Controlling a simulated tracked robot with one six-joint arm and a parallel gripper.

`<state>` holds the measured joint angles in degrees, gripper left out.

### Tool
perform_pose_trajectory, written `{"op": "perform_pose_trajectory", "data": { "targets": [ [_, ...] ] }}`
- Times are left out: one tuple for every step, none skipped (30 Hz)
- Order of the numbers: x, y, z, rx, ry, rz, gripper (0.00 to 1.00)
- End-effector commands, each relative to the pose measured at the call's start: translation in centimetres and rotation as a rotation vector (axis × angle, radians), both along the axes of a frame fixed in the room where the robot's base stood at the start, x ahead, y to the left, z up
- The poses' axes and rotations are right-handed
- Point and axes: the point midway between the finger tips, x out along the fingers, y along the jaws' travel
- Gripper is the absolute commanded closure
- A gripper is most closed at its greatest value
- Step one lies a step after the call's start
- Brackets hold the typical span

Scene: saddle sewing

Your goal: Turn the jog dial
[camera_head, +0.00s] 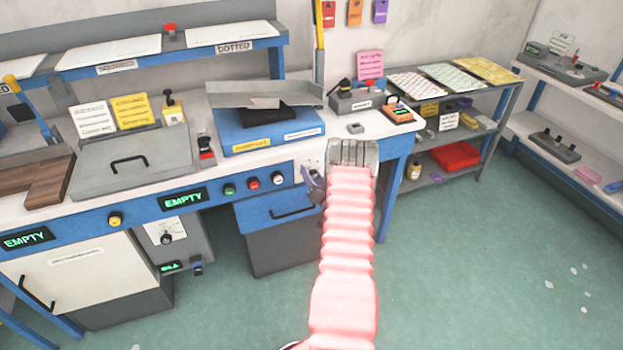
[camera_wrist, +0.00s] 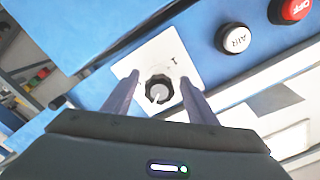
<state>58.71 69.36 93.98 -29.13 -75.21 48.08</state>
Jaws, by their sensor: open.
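A black dial with a grey cap and a pale pointer line (camera_wrist: 159,89) sits on a white plate (camera_wrist: 150,55) on the blue front panel. The plate carries a short mark at its upper right. My gripper (camera_wrist: 158,73) is open, with one finger to each side of the dial in the wrist view. I cannot tell whether either finger touches it. In the head view my gripper (camera_head: 314,187) is at the bench front, right of the white button, and the dial is mostly hidden there. No readable label shows on the dial.
A white AIR button (camera_wrist: 233,38) and a red OFF button (camera_wrist: 291,9) are close by on the panel. A blue drawer with a black handle (camera_head: 293,213) is below. Another dial (camera_head: 167,239) is on a grey box at lower left. Green floor is free at right.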

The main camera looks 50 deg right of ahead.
Motion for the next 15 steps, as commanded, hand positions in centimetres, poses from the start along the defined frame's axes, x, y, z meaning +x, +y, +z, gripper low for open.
{"op": "perform_pose_trajectory", "data": {
  "targets": [
    [-0.1,0.0,0.0,0.0,-0.001,-0.001,0.48],
    [-0.1,0.0,0.0,0.0,-0.001,-0.001,0.48],
    [-0.3,0.1,0.0,0.0,-0.001,-0.001,0.48],
    [-0.4,0.2,0.0,0.0,0.0,-0.001,0.48],
    [-0.6,0.2,0.0,0.0,0.0,-0.001,0.48],
    [-0.9,0.4,0.0,0.0,-0.001,-0.002,0.48],
    [-1.1,0.5,0.0,0.001,-0.001,-0.003,0.48],
    [-1.4,0.7,0.0,0.001,0.0,-0.003,0.48],
    [-1.8,0.9,0.0,0.002,0.0,-0.003,0.48],
    [-2.2,1.1,0.0,0.001,-0.001,-0.003,0.48],
    [-2.5,1.4,0.0,0.002,-0.001,-0.002,0.48],
    [-3.1,1.7,0.0,0.002,0.001,-0.002,0.48],
    [-3.5,2.0,0.0,0.001,0.001,-0.002,0.48],
    [-4.0,2.2,0.0,0.001,0.0,-0.002,0.48],
    [-4.6,2.6,0.0,0.001,0.0,-0.003,0.48]
  ]
}}
